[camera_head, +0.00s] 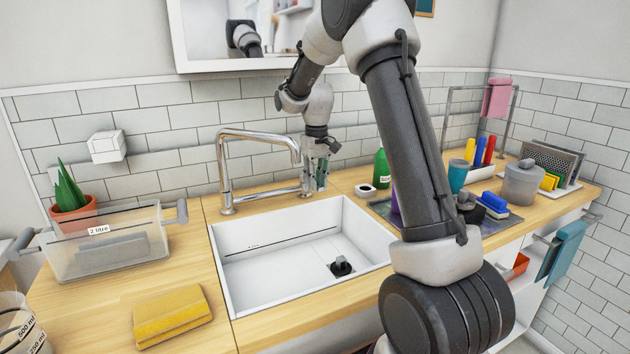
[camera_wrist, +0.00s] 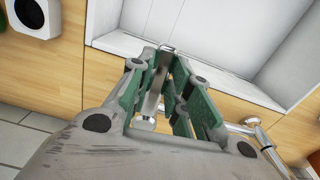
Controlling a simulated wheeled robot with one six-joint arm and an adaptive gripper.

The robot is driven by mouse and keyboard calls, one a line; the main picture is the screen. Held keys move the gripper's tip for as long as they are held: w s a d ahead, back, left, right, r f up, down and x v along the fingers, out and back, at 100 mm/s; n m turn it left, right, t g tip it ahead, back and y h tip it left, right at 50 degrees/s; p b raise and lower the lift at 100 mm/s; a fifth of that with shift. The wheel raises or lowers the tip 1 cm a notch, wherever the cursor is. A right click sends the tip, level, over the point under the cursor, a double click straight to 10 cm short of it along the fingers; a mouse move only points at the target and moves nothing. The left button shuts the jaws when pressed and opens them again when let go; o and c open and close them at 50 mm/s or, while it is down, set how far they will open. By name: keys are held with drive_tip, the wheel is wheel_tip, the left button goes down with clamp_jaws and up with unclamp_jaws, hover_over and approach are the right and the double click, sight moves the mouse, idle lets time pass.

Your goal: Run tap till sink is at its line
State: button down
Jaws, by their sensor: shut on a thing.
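The chrome tap (camera_head: 222,165) stands behind the left part of the sink, its spout arching right over the basin. My gripper (camera_head: 321,182) is behind the sink's back edge, right of the spout. In the wrist view my gripper (camera_wrist: 165,60) is closed around a slim metal piece (camera_wrist: 154,88), apparently the tap's lever; the fingers partly hide it. The white sink (camera_head: 235,285) has a dark line (camera_head: 285,246) along its inner back wall. A black plug (camera_head: 341,267) sits on the basin floor. I see no water stream and no clear water surface.
A clear bin (camera_head: 140,262) marked 2 litre and a yellow sponge (camera_head: 172,315) are left of the sink. A potted plant (camera_head: 73,205) stands behind the bin. A green bottle (camera_head: 381,170) and a teal cup (camera_head: 457,176) stand to the right.

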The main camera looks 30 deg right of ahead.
drive_tip(key=shift+w+d+n, duration=0.5)
drive_tip(key=shift+d+n, duration=0.45)
drive_tip(key=shift+n, duration=0.6)
drive_tip(key=shift+w+d+n, duration=0.45)
drive_tip(key=shift+d+n, duration=0.5)
drive_tip(key=shift+n, duration=0.65)
drive_tip(key=shift+w+d+n, duration=0.5)
drive_tip(key=shift+d+n, duration=0.45)
drive_tip(key=shift+n, duration=0.6)
drive_tip(key=c, duration=1.3)
unclamp_jaws()
wheel_tip(320, 180, up, 12)
drive_tip(key=shift+r, duration=0.1)
